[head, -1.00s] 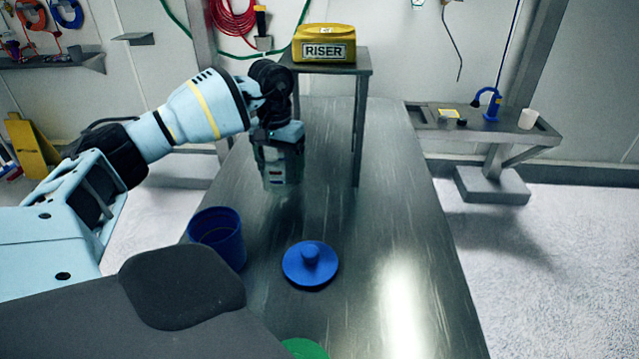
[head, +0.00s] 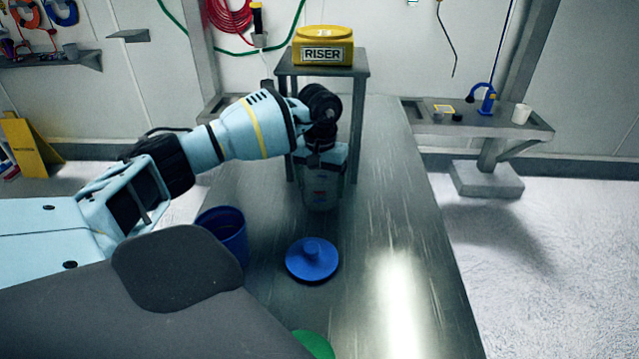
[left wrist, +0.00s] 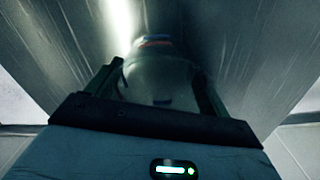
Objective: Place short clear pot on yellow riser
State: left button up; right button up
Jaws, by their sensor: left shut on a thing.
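The yellow riser (head: 323,47) sits on top of a small grey stand at the back of the steel table, with a label reading RISER facing me. My left gripper (head: 322,205) is in front of the stand, over the table and below the riser's level. In the left wrist view, my left gripper is shut on the short clear pot (left wrist: 162,75), which sits between its two fingers. In the head view the pot is hidden behind the gripper body or too faint to make out. My right gripper is not in view.
A blue lid with a knob (head: 312,260) lies on the steel table (head: 400,220) in front of my gripper. A blue container (head: 223,235) stands left of it. A green object (head: 315,345) shows at the bottom edge. The table's right side is clear.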

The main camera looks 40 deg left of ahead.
pick_arm(q)
jog(key=shift+f, duration=0.45)
jog(key=shift+f, duration=0.15)
jog(key=o, duration=0.9)
jog(key=shift+o, duration=0.2)
notch_tip(320, 180, up, 12)
